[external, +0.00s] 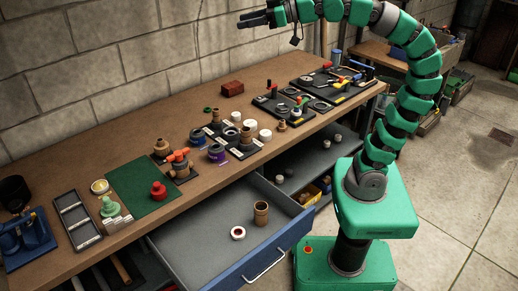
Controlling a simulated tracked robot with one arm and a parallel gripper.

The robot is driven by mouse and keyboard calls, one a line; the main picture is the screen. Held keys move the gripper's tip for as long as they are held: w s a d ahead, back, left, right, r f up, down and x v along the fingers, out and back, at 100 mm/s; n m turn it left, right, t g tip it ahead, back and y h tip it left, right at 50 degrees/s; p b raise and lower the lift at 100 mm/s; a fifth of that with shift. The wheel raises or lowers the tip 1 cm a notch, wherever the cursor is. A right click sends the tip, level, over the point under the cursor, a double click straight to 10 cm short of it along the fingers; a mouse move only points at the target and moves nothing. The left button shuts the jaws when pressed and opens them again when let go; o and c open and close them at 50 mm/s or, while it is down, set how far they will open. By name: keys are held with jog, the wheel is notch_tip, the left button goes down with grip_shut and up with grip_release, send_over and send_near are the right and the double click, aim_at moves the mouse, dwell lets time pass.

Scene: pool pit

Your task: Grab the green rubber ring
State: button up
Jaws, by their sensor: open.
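A small green ring (207,109) lies on the wooden workbench (120,228), behind a black tray of round parts. It is too small here to tell its material. My gripper (241,20) is at the top of the external view, high above the bench and in front of the block wall. Its dark fingers point left and are open and empty. It is well apart from the ring, up and to the right of it in the picture.
A red block (232,89) sits at the back of the bench. A tray of round parts (243,151) is in front of the ring. A green mat (140,180) with a red knob (158,190) is to the left. An open drawer (190,248) juts out in front.

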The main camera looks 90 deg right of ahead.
jog(key=w+d+f+m+g+h+p, duration=0.2)
jog(key=w+d+f+g, duration=0.1)
jog(key=w+d+f, duration=0.65)
jog(key=m+g+h+p, duration=0.1)
jog(key=m+g+p, duration=0.2)
jog(key=m+g, duration=0.5)
send_over(209, 112)
jog(key=s, duration=0.2)
jog(key=shift+n+g, duration=0.5)
jog(key=shift+g, duration=0.1)
jog(key=f, duration=3.6)
jog(key=shift+a+f, duration=0.15)
jog(key=shift+a, duration=0.15)
jog(key=shift+w+b+x, duration=0.15)
jog(key=shift+b+x, duration=0.15)
jog(key=shift+x, duration=1.2)
jog(key=shift+w+b+x, duration=0.15)
jog(key=shift+b+x, duration=0.1)
jog(key=shift+x, duration=1.3)
jog(key=shift+a, duration=0.15)
jog(key=c, duration=1.1)
